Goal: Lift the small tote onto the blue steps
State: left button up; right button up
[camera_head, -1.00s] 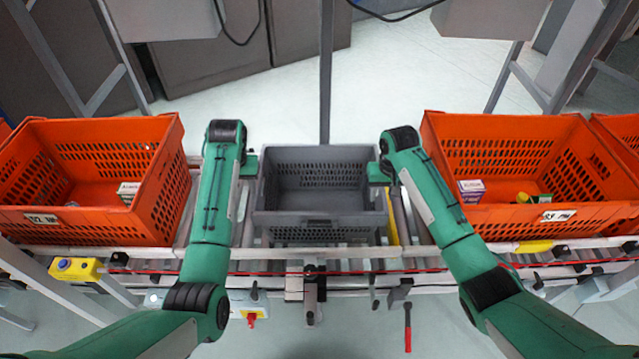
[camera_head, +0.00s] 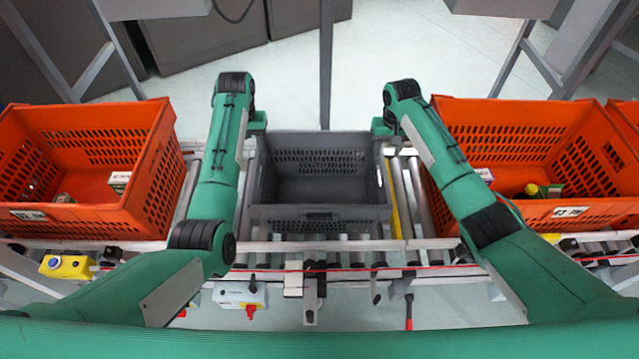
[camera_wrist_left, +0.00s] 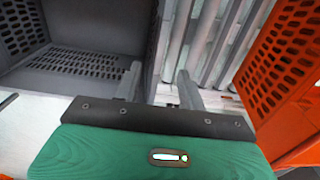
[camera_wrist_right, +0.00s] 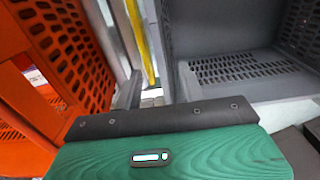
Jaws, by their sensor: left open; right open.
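The small grey tote (camera_head: 320,212) sits on the roller conveyor in the middle of the head view, upright; its inside looks empty. My left gripper (camera_head: 258,124) is at its left wall and my right gripper (camera_head: 381,127) at its right wall. In the left wrist view the left gripper's fingers (camera_wrist_left: 158,86) are apart, with the tote's wall (camera_wrist_left: 152,50) between them. In the right wrist view the right gripper's fingers (camera_wrist_right: 160,88) are apart, with the tote's wall (camera_wrist_right: 171,50) between or close to them. No blue steps are in view.
Large orange totes with small goods stand left (camera_head: 150,190) and right (camera_head: 450,125) of the grey tote on the conveyor. A grey upright post (camera_head: 326,70) stands behind it. A yellow box (camera_head: 68,266) is on the front rail at the left.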

aim_at(255, 165)
pick_arm(q)
notch_tip(255, 165, down, 10)
jog(key=shift+f, duration=0.1)
pick_arm(e)
notch_tip(255, 165, down, 10)
jog(key=shift+f, duration=0.15)
pick_arm(q)
grip_shut()
pick_arm(e)
grip_shut()
